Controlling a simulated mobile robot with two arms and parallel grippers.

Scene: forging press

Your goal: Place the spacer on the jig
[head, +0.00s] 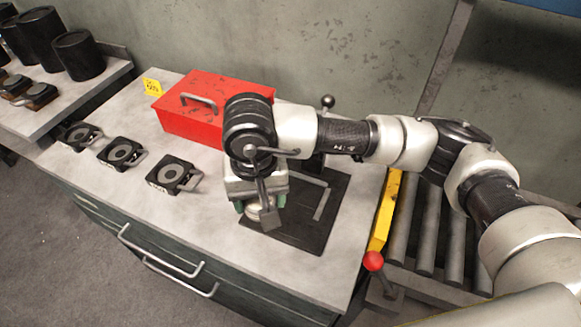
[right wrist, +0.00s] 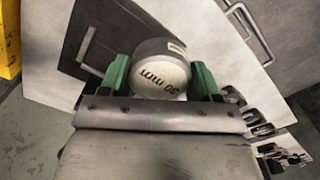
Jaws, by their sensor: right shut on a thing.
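The spacer (right wrist: 160,72) is a short, pale grey cylinder with dark lettering on its face. My right gripper (right wrist: 161,85) is shut on it, with a green finger pad on each side. In the head view the spacer (head: 262,212) is low under the gripper, over the left front part of the jig. The jig (head: 300,234) is a black plate with a grey L-shaped strip, on the bench top. It also shows in the right wrist view (right wrist: 112,35). I cannot tell whether the spacer touches the plate. My left gripper is out of view.
A red toolbox (head: 190,112) with a yellow tag (head: 152,86) stands behind left. Several black fixtures with round discs (head: 173,175) lie along the left of the bench. A lever with a black knob (head: 327,101) rises behind the jig. A roller conveyor (head: 430,240) is right.

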